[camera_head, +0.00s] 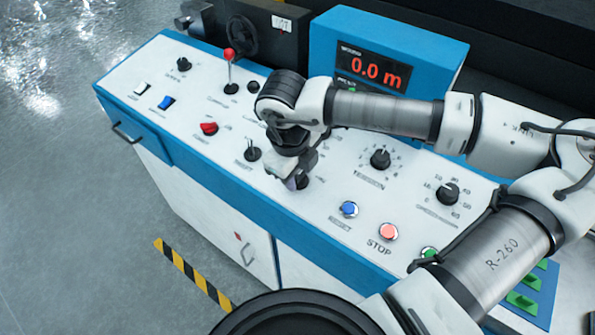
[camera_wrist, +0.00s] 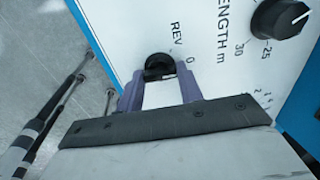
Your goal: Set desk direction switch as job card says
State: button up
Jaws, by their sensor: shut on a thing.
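The direction switch is a black round knob (camera_wrist: 159,63) on the white desk panel, with "REV" and "0" printed beside it in the wrist view. My gripper (camera_wrist: 160,88) has its two purple fingers on either side of this knob and is shut on it. In the head view my gripper (camera_head: 297,181) is down at the panel and mostly hides the switch. The knob's pointer is not clear, so I cannot tell its setting. I cannot make out a readable job card.
Around it on the desk panel (camera_head: 330,205) are a lever switch (camera_head: 252,153), a tension dial (camera_head: 380,158), a blue button (camera_head: 349,209) and a red stop button (camera_head: 388,231). A display (camera_head: 375,70) reads 0.0 m. A red-topped lever (camera_head: 230,70) stands up at the back left.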

jog(key=m+b, duration=0.1)
jog(key=b, duration=0.2)
jog(key=shift+f+m+b, duration=0.3)
jog(key=shift+f, duration=0.1)
jog(key=m+b, duration=0.2)
jog(key=b, duration=0.2)
jog(key=shift+b, duration=0.3)
jog(key=m+b, duration=0.3)
jog(key=b, duration=0.1)
jog(key=shift+r, duration=0.1)
jog(key=shift+r+m+b, duration=0.2)
jog(key=shift+m+b, duration=0.8)
jog(key=shift+b, duration=0.2)
jog(key=shift+r, duration=0.1)
jog(key=o, duration=1)
